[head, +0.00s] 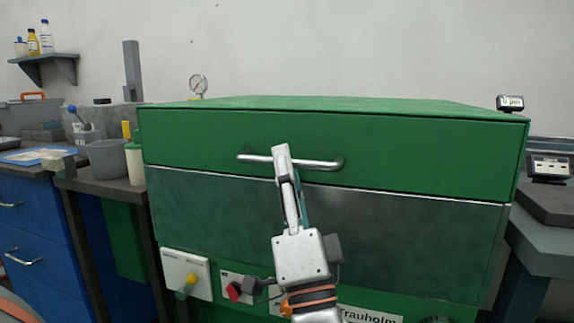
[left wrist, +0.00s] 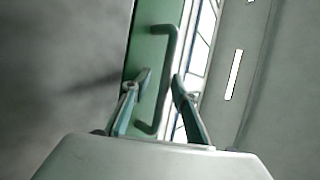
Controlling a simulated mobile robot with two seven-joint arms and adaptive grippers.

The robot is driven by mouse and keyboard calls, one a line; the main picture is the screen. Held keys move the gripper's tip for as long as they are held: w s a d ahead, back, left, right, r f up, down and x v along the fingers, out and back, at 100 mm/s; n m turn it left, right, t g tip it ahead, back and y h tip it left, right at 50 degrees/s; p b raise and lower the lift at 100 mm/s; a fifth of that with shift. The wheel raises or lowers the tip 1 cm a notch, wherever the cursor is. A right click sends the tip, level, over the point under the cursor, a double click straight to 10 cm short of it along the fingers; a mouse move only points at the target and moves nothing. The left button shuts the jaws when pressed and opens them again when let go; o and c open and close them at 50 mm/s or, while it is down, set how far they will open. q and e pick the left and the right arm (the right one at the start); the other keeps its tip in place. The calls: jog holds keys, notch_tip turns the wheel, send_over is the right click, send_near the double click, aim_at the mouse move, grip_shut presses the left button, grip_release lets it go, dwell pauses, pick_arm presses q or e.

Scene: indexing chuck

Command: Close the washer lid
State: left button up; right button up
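The green washer lid (head: 400,145) sits low on the darker washer body (head: 410,235), with a thin pale seam between them; it looks down, though a small gap cannot be ruled out. Its silver bar handle (head: 320,164) runs across the lid's front. My left gripper (head: 283,150) is at the handle's left half, hiding part of it. In the left wrist view, the gripper (left wrist: 162,77) has its fingers apart, with the handle (left wrist: 170,65) passing between or just beyond them; contact cannot be told. My right gripper is not in view.
A control panel with a yellow knob (head: 191,279) and a red switch (head: 234,292) is low on the washer front. A bench with a grey bucket (head: 107,158) stands left, beside blue drawers (head: 30,235). A grey table (head: 550,205) stands right.

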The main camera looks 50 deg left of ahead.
pick_arm(q)
notch_tip(320, 180, up, 10)
jog(key=shift+a+r, duration=0.1)
dwell(0.4)
